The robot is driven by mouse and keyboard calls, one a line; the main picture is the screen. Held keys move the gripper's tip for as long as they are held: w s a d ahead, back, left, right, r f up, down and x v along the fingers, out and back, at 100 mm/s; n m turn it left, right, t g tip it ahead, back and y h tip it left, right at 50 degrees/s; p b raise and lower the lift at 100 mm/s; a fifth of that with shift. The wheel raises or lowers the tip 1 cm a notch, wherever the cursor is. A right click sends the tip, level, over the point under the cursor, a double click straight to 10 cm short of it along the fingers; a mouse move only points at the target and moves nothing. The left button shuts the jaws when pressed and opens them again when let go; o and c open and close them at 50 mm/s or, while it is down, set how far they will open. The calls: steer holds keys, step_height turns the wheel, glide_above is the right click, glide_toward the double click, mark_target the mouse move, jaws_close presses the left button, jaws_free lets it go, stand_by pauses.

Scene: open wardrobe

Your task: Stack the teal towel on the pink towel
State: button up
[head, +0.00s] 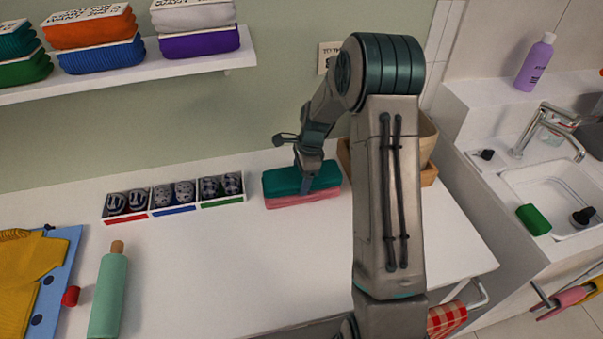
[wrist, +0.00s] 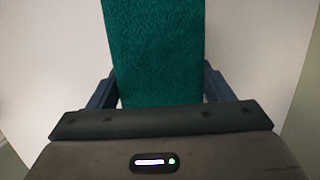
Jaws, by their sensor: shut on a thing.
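The teal towel (head: 288,180) is a folded block lying on top of the pink towel (head: 303,199) on the white counter, in the head view. Their edges look roughly lined up. My gripper (head: 307,184) points down at the teal towel from above and is shut on it, with one finger showing against its front side. In the wrist view the teal towel (wrist: 153,45) fills the middle between my two fingers. The pink towel is hidden in the wrist view. Whether the teal towel's weight rests on the pink one I cannot tell.
Three boxes of patterned rolled items (head: 173,195) stand left of the towels. A brown wooden container (head: 429,165) is close on the right, partly behind my arm. A shelf (head: 130,77) with folded towels hangs above left. The counter's front middle (head: 230,260) is clear.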

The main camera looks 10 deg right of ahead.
steer(key=shift+f, duration=0.5)
stand_by(0.4)
steer(key=o, duration=0.8)
steer(key=shift+c, duration=0.3)
step_height(320, 180, up, 9)
steer(key=p, duration=0.5)
stand_by(0.6)
